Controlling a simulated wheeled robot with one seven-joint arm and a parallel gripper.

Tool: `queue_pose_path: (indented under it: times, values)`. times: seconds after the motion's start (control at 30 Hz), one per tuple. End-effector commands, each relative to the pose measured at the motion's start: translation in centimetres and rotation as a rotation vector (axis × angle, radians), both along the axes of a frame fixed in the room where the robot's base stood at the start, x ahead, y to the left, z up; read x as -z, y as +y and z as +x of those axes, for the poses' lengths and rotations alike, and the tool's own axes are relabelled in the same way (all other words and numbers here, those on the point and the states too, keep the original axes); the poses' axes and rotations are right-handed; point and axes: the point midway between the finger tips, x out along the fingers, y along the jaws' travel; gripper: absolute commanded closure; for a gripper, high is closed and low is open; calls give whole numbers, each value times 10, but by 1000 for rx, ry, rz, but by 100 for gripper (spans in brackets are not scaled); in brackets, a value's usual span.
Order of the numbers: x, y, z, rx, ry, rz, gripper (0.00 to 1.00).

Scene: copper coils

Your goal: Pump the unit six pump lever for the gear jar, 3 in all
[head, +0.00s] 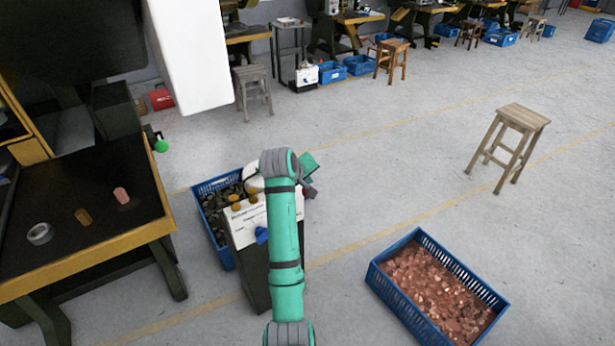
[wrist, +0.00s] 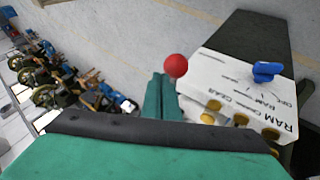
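A red ball knob (wrist: 175,66) shows in the wrist view just beyond my fingertips. It looks like the end of a lever, but its rod is hidden. My gripper (wrist: 163,84) has its two teal fingers close together, beside or touching the knob; I cannot tell which. In the head view my gripper is mostly hidden behind my arm. The control unit's white panel (wrist: 235,80) has yellow buttons and a blue knob (wrist: 266,71); the panel also shows in the head view (head: 243,226). I cannot make out a gear jar or a unit number.
A blue crate (head: 225,254) of dark parts stands behind the unit. A blue crate (head: 374,278) of copper pieces is at the lower right. A workbench (head: 80,270) is at the left, with a green ball (head: 161,146) near it. A wooden stool (head: 523,117) stands on open floor.

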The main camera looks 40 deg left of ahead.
Motion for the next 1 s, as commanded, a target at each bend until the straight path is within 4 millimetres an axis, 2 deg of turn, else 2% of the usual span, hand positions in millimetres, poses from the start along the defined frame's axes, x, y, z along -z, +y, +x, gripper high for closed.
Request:
queue_pose_path:
  times: [1.0]
  values:
    - [12, 0, -2, -3, 4, -2, 100]
